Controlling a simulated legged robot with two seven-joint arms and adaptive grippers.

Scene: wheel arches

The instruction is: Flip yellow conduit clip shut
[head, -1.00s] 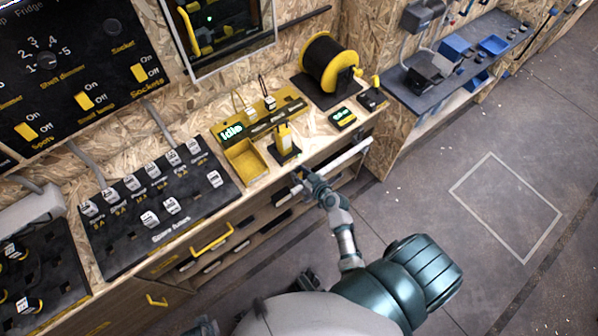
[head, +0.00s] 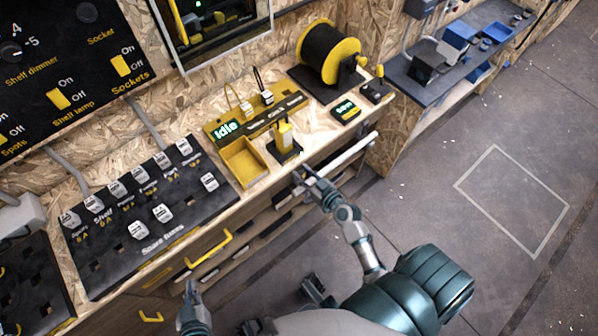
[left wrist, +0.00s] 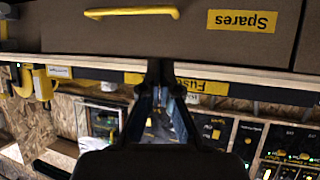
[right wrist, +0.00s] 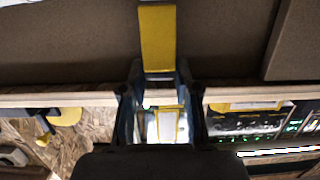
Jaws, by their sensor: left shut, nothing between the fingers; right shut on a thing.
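My right gripper (head: 300,178) is just in front of the bench edge, below the yellow upright piece. In the right wrist view (right wrist: 157,70), its fingers stand apart, with a flat yellow piece (right wrist: 157,38) between and beyond the tips. I cannot tell for sure whether this is the conduit clip. My left gripper (head: 190,288) is low at the left, in front of the drawers, and its tips meet with nothing between them in the left wrist view (left wrist: 160,68). No conduit clip can be made out clearly in the head view.
On the bench stand a yellow upright piece on a black base (head: 284,137), a yellow tray (head: 243,172), an "Idle" display (head: 227,129) and a cable reel (head: 330,55). A fuse panel (head: 140,205) lies left. A yellow drawer handle (head: 210,250) sticks out. Floor at right is clear.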

